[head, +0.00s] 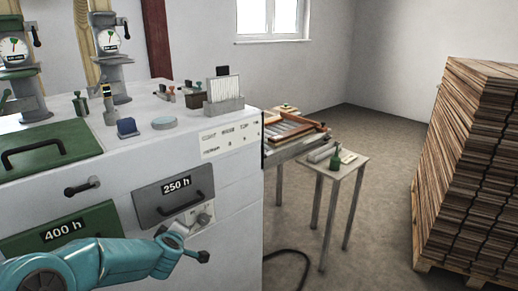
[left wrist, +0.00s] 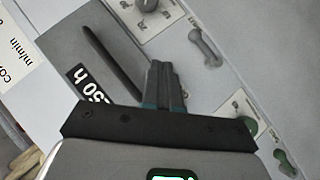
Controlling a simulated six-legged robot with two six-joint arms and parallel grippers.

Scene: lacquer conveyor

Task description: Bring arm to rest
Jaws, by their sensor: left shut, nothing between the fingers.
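My left arm (head: 110,262), teal, comes in from the lower left of the head view and ends in front of the white machine, below the grey drawer marked "250 h" (head: 173,197). My left gripper (left wrist: 163,85) shows in the left wrist view with its two dark fingers together and nothing between them. The same grey drawer and its dark bar handle (left wrist: 108,62) lie beyond the fingers. The fingers look close to the drawer front; whether they touch it I cannot tell. My right gripper is in neither view.
A green drawer marked "400 h" (head: 62,232) is left of the grey one. Small levers and knobs (left wrist: 208,48) stick out from the machine front. A small table (head: 345,172) stands right of the machine, and a tall stack of boards (head: 470,165) at far right. Floor between is open.

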